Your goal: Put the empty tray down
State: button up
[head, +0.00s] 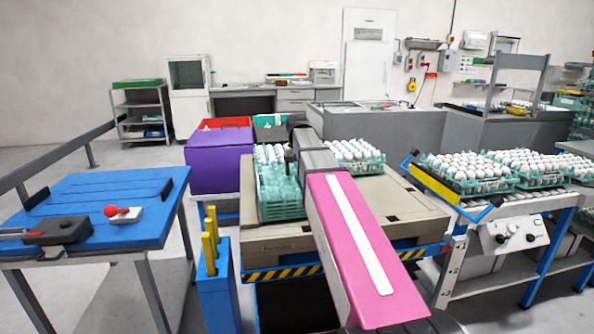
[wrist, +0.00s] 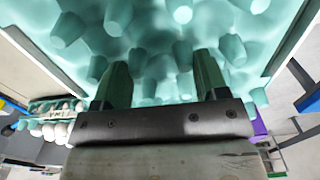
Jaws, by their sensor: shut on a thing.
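The empty teal tray (head: 272,198) shows in the head view to the left of my pink arm, over the left part of the grey-brown pallet (head: 400,205). I cannot tell whether it touches what lies below. In the wrist view the teal tray (wrist: 150,45) with its rounded cups fills the upper picture. My gripper (wrist: 160,75) has its two dark fingers against the tray and is shut on it. In the head view my arm hides most of the gripper. White eggs in teal trays (head: 355,153) sit on the pallet behind and right of my arm.
A conveyor at right carries full egg trays (head: 465,170), with a yellow-and-blue bar (head: 436,186) at its near end. A blue table (head: 95,205) with a red-knobbed control stands left. A purple box (head: 218,160) is behind the pallet's left. The pallet's right front top is bare.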

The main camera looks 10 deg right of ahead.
jog(key=shift+f, duration=0.15)
jog(key=o, duration=1.2)
jog(key=shift+o, duration=0.2)
notch_tip(320, 180, up, 12)
jog(key=shift+r, duration=0.2)
